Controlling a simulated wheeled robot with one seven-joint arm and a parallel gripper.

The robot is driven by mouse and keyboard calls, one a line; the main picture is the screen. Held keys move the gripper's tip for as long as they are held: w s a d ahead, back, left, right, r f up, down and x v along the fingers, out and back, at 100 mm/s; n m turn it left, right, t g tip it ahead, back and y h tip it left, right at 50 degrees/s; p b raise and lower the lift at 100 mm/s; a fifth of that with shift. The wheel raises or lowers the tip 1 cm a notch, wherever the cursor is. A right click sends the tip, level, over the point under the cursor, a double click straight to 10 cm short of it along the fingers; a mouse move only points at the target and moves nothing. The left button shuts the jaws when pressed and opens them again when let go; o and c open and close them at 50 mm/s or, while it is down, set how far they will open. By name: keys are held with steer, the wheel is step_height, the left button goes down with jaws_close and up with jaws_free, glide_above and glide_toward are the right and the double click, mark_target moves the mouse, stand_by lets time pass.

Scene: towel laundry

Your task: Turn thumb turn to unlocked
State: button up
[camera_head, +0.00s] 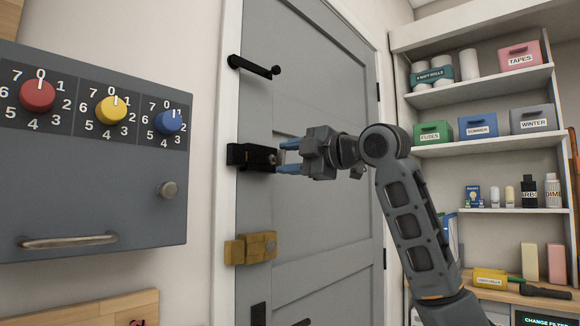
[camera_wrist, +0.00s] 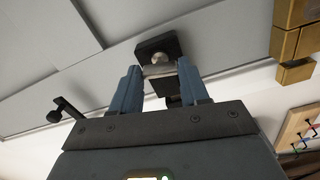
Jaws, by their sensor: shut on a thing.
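The grey door (camera_head: 320,90) is closed in its white frame. A black lock box (camera_head: 241,156) sits on the door's left edge, with a small silver thumb turn (camera_head: 272,160) on its face. My gripper (camera_head: 280,158) reaches it from the right with blue fingers, one above the other. In the wrist view, my gripper (camera_wrist: 160,72) has its fingers on both sides of the light metal thumb turn (camera_wrist: 158,70), shut on it. The black lock box (camera_wrist: 152,46) shows behind. Its locked or unlocked position cannot be read.
A grey cabinet (camera_head: 90,190) with three coloured dials stands at the left. Shelves (camera_head: 485,146) with boxes fill the right side.

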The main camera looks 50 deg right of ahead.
steer(key=shift+n+b, duration=0.45)
steer(key=shift+n, duration=0.65)
steer(key=o, duration=1.1)
steer(key=shift+c, duration=0.2)
steer(key=shift+s, duration=0.1)
steer(key=s+b, duration=0.1)
steer(key=s, duration=0.6)
steer(key=shift+s, duration=0.3)
steer(key=shift+d, duration=0.15)
